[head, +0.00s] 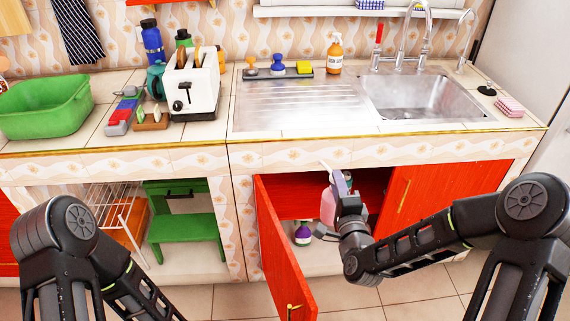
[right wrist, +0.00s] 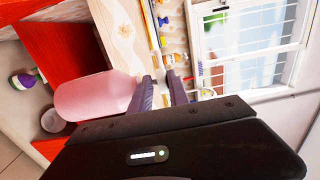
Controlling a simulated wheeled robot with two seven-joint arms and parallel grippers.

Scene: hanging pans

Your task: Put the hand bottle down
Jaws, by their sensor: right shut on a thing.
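A pink bottle (head: 327,207) with a white spray top is held upright by my right gripper (head: 340,188), in front of the open cupboard under the sink. In the right wrist view the pink bottle (right wrist: 95,97) lies sideways in the picture, with its neck end between the two fingers of my right gripper (right wrist: 162,88). The gripper is shut on it. Its base appears clear of any surface. My left arm comes in at the lower left of the head view, but its gripper is out of the picture.
The cupboard's left red door (head: 285,250) stands open toward me; another red door (head: 425,197) is on the right. A purple bottle (head: 302,233) stands inside, low down. The counter above holds a toaster (head: 191,90), a green basin (head: 45,104) and an orange soap bottle (head: 335,56). The drainboard (head: 300,105) is mostly bare.

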